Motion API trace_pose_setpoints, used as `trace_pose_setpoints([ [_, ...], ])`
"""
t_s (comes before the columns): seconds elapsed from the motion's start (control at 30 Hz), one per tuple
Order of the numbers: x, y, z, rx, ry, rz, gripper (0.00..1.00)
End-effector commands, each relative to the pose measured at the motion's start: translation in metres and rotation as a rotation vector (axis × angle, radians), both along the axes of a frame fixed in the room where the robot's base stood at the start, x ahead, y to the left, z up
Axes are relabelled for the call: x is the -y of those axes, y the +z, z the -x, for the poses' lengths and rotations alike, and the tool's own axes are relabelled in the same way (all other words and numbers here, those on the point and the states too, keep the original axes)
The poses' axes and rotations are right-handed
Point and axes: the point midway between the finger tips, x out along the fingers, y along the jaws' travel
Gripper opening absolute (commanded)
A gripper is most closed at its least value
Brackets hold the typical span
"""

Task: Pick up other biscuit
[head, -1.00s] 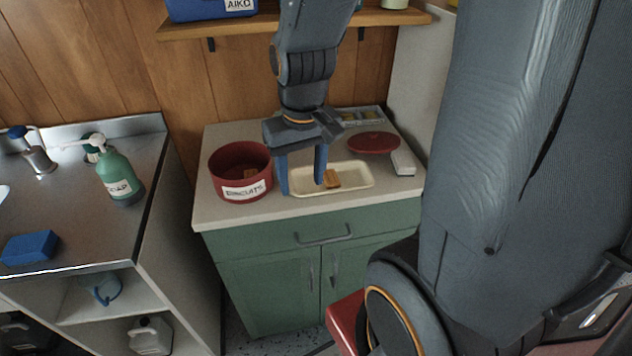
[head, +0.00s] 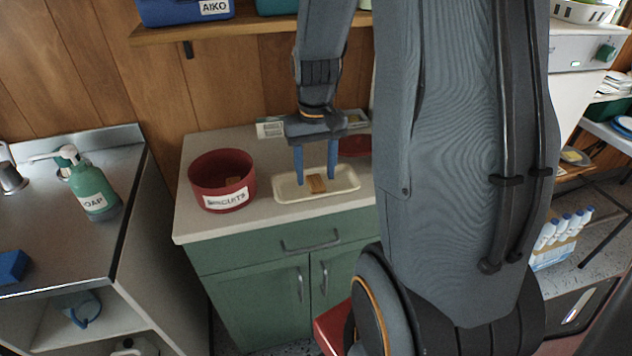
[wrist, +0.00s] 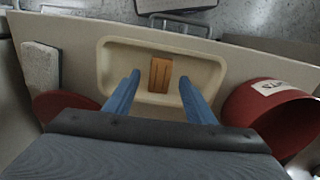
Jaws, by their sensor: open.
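One brown biscuit (head: 317,183) lies in the cream tray (head: 345,187) on the cabinet's worktop. In the wrist view the biscuit (wrist: 160,75) lies near the middle of the tray (wrist: 205,68), ahead of and between my blue fingertips. My gripper (head: 315,182) is open and empty, pointing down over the tray; in the wrist view its fingers (wrist: 160,76) are spread wider than the biscuit. The red tin labelled BISCUITS (head: 222,180) stands open to the left of the tray. Its inside is not clear now.
A red lid (head: 355,146) lies behind the tray, partly hidden by my arm. A pale block (wrist: 41,78) lies near the lid. A shelf (head: 250,27) hangs above. A steel counter with a soap bottle (head: 92,190) stands at left.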

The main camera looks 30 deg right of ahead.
Motion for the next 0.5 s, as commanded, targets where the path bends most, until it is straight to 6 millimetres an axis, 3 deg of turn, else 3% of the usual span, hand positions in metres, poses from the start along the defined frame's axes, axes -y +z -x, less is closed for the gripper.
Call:
trace_pose_setpoints([
  [0.13, -0.0004, -0.0126, 0.0009, -0.002, 0.000, -0.001, 0.50],
  [0.4, -0.0002, -0.0147, 0.0003, 0.001, 0.000, 0.000, 0.50],
  [0.5, -0.0002, -0.0146, 0.0003, 0.001, 0.000, 0.000, 0.35],
])
